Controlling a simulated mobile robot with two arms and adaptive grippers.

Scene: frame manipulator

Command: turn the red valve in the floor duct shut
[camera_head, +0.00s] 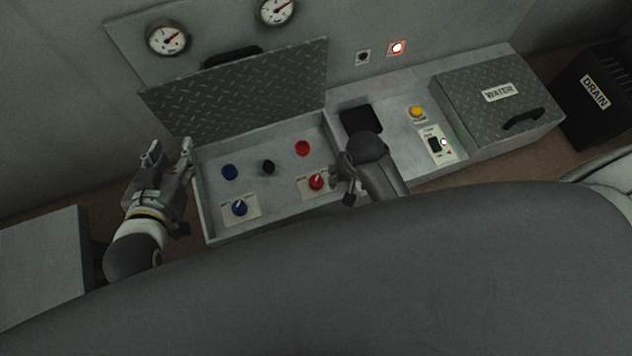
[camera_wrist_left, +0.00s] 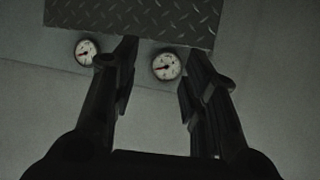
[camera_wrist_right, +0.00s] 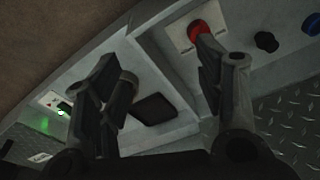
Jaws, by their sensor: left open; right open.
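The red valve (camera_head: 317,182) is a round red knob with a white pointer mark on a pale label plate, inside the open floor duct (camera_head: 285,208). My right gripper (camera_head: 346,180) is just right of it in the head view, open and empty. In the right wrist view the red valve (camera_wrist_right: 199,31) shows at the upper middle, close to one fingertip and partly overlapped by it; contact cannot be told. My left gripper (camera_head: 169,150) is open and empty, at the left edge of the duct, with its fingers toward the wall.
The duct also holds a blue valve (camera_head: 239,208), a plain red knob (camera_head: 302,148), a blue knob (camera_head: 229,172) and a black knob (camera_head: 268,167). The tread-plate lid (camera_head: 240,92) stands raised behind. The WATER cover (camera_head: 500,93) is closed at right, beside the DRAIN box (camera_head: 598,92).

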